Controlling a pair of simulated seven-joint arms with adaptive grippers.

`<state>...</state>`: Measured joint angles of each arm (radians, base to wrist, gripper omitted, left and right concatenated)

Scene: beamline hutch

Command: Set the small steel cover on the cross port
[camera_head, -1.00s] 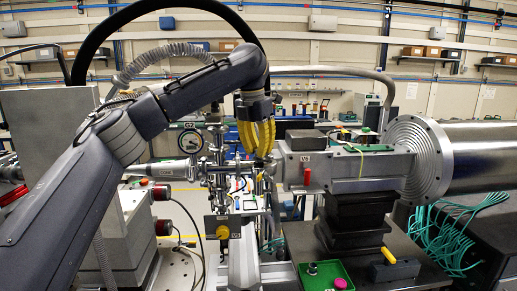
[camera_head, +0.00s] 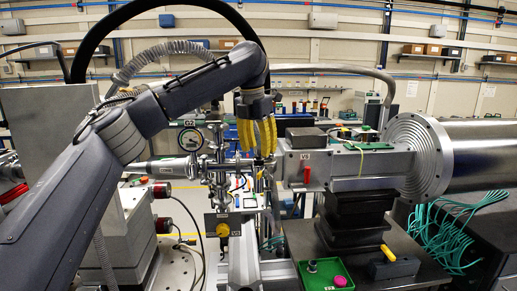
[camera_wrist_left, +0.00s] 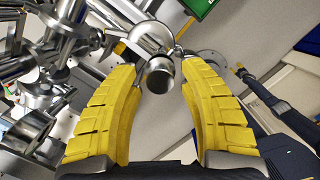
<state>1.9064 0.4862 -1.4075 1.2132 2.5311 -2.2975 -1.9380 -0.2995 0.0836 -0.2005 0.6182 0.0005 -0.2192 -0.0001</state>
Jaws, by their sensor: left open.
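My right gripper is not in view.
A large ribbed steel flange (camera_head: 417,160) stands to the right. A green tray (camera_head: 326,272) with a pink knob lies at the front. A yellow-handled block (camera_head: 390,262) sits beside it. Steel tubing crowds the left of the wrist view.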

